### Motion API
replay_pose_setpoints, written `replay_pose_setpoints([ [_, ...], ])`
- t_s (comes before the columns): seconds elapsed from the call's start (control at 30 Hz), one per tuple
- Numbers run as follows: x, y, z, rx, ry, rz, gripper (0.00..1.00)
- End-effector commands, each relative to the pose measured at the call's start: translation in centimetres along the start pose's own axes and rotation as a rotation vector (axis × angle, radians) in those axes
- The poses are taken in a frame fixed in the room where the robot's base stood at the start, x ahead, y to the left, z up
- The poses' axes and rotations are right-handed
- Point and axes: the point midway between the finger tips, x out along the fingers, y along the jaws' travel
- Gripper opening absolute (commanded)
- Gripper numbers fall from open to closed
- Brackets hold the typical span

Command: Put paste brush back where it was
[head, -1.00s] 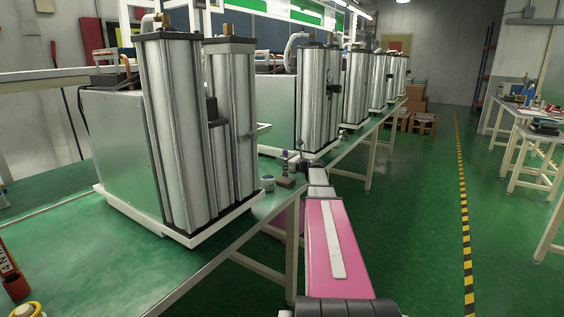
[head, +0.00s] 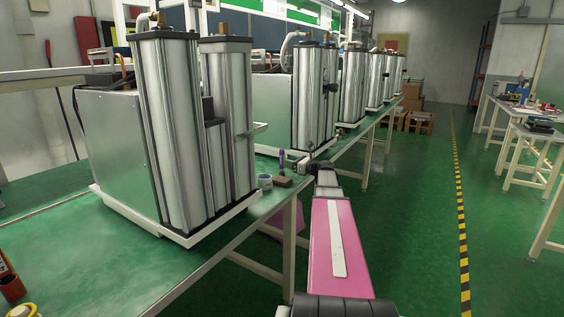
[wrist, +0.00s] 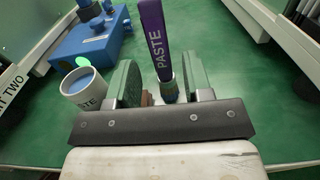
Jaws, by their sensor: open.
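The paste brush (wrist: 155,40) has a purple handle marked PASTE and stands nearly upright in the wrist view. Its lower end, with a teal band, is between my open gripper's (wrist: 163,82) two green fingers. I see a gap beside the band, and cannot tell if either finger touches it. In the head view the brush (head: 281,160) shows small at the bench's right edge, by a brown block (head: 281,182), with my gripper (head: 296,163) at its right. The fingers hide the brush's foot. A white paste cup (wrist: 80,90) stands left of the fingers.
A blue device (wrist: 92,42) sits beyond the cup. Tall silver twin columns (head: 185,130) on a white base stand left of the brush on the green bench (head: 95,265). More columns (head: 315,95) stand behind. The aisle on the right is clear.

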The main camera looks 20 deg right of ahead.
Motion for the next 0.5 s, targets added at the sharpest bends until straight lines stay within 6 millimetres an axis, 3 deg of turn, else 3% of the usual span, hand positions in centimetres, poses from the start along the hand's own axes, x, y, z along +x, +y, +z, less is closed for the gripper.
replay_pose_setpoints([
  [0.2, -3.8, 0.1, 0.0, 0.0, 0.0, -0.001, 0.46],
  [0.5, -5.5, 0.0, 0.0, 0.0, 0.0, 0.001, 0.46],
])
